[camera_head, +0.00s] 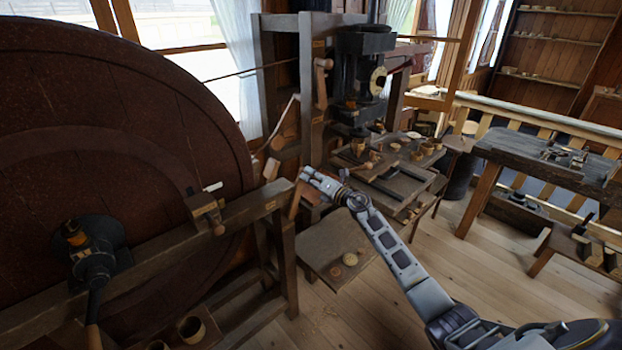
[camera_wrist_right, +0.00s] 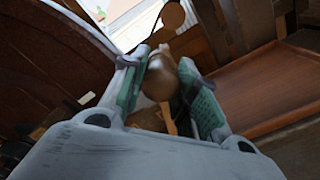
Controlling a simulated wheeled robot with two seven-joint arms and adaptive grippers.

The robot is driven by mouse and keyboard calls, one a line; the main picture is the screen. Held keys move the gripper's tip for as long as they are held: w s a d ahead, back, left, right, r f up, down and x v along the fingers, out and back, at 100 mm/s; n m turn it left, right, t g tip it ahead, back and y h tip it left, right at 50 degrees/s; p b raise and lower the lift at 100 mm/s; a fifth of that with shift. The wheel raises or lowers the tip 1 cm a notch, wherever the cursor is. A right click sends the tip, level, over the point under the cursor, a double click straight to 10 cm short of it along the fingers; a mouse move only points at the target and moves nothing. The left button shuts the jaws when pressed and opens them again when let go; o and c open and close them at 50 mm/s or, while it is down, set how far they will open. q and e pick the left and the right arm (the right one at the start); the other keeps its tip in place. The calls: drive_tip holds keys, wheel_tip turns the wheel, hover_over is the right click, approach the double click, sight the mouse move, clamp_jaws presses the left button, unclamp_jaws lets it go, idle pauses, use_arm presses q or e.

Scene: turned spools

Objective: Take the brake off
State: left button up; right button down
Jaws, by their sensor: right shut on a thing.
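My right gripper (camera_head: 308,177) is at the end of the wheel's wooden frame, beside a tilted reddish-brown wooden lever (camera_head: 296,201), which looks like the brake lever. In the right wrist view, a rounded brown wooden knob (camera_wrist_right: 159,80) sits between the green finger pads, and the gripper is shut on it. Behind it is a lighter round wooden end (camera_wrist_right: 173,15). The head view is too small to show the knob's join to the lever. The big dark wooden wheel (camera_head: 110,130) stands at left. My left gripper is not in view.
The wheel's frame beam (camera_head: 245,208) runs just left of my right gripper. A dark machine (camera_head: 362,75) and a bench (camera_head: 400,185) with small turned pieces stand behind it. A low board (camera_head: 335,245) lies below.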

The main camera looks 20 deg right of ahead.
drive_tip(key=c, duration=1.1)
unclamp_jaws()
drive_tip(key=shift+d+f, duration=0.15)
drive_tip(key=shift+d, duration=0.15)
drive_tip(key=shift+a, duration=0.15)
drive_tip(key=shift+v, duration=6)
